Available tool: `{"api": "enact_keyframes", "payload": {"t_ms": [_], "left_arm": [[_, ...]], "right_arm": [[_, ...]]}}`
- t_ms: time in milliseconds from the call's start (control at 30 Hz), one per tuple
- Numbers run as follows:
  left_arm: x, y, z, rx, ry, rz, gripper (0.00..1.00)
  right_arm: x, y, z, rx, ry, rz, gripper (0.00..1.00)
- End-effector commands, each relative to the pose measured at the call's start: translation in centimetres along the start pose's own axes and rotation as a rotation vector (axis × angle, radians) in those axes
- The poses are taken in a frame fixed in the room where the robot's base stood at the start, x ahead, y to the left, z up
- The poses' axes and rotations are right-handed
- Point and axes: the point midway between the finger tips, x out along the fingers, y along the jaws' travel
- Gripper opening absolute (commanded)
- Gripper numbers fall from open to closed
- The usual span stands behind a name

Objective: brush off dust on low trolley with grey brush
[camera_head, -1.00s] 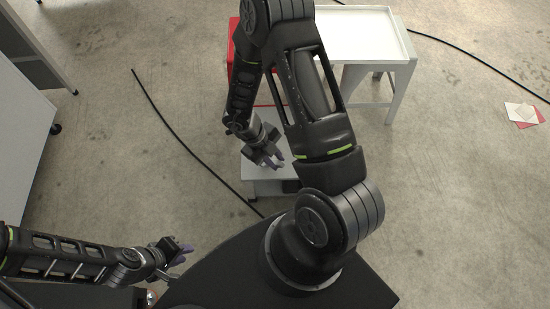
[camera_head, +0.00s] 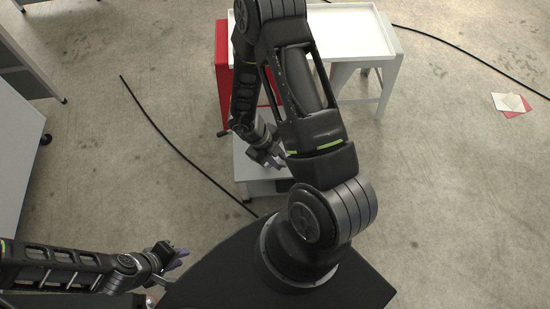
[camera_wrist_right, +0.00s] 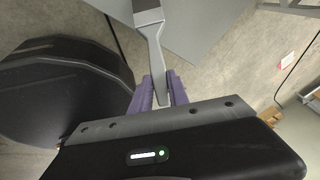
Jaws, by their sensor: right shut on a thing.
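My right gripper (camera_wrist_right: 162,92) is shut on the handle of the grey brush (camera_wrist_right: 154,45) in the right wrist view. The brush points away from the gripper, and its broad head is cut off by the top edge of that view. The low trolley (camera_head: 243,163) is a small grey platform at the middle of the head view. My right gripper (camera_head: 276,160) is over its top there, and the arm hides much of it. I cannot tell whether the brush touches the trolley, and no dust can be made out. My left gripper (camera_head: 180,261) is at the lower left, away from the trolley; its fingers are too small to judge.
A white tray-topped table (camera_head: 350,45) stands behind the trolley, with a red cabinet (camera_head: 224,70) beside it. A black cable (camera_head: 165,137) lies on the floor at left, another (camera_head: 470,54) at upper right. Papers (camera_head: 512,104) lie at right. Floor between is clear.

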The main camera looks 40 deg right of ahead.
Motion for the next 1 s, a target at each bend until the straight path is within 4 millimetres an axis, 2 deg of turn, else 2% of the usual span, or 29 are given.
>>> {"api": "enact_keyframes", "payload": {"t_ms": [267,667,1000], "left_arm": [[-0.1,0.0,0.0,0.000,0.000,0.000,0.25],[-0.6,0.2,0.0,0.000,0.000,0.000,0.25],[-0.6,0.2,0.0,0.000,0.000,0.000,0.25]], "right_arm": [[0.1,-0.2,-0.2,0.001,0.000,-0.001,0.00],[1.3,-2.2,-2.2,0.001,0.001,0.000,0.00],[1.4,-2.2,-2.3,0.000,0.000,-0.001,0.00]]}}
